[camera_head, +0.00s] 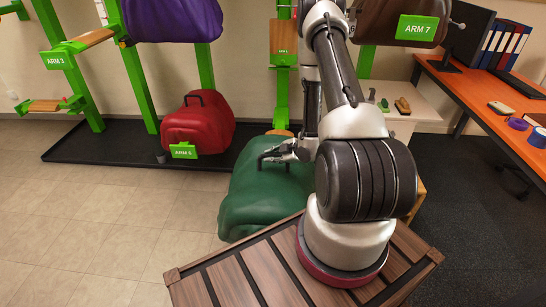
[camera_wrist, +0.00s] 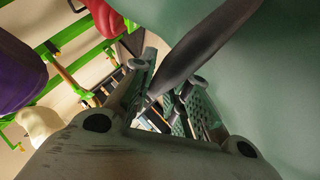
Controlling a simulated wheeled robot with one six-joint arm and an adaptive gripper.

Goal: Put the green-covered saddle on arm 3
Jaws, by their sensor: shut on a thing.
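The green-covered saddle (camera_head: 255,200) is in front of me, beside the wooden deck that my arm stands on. In the wrist view its green cover (camera_wrist: 285,70) fills the right side. My gripper (camera_head: 277,153) is shut on the saddle's dark handle (camera_wrist: 205,48), which passes between the fingers (camera_wrist: 165,78). Whether the saddle touches the floor or hangs clear is hidden. Arm 3 (camera_head: 90,39) is at the upper left, a wooden-topped green bracket with an "ARM 3" label (camera_head: 59,61). Its wooden top shows bare.
A red saddle (camera_head: 200,122) rests on arm 5, and a purple one (camera_head: 172,18) sits above it. A brown saddle (camera_head: 385,22) is on arm 7. A black rack base (camera_head: 110,150) lies along the wall. An orange desk (camera_head: 490,95) stands right. Tiled floor at left is clear.

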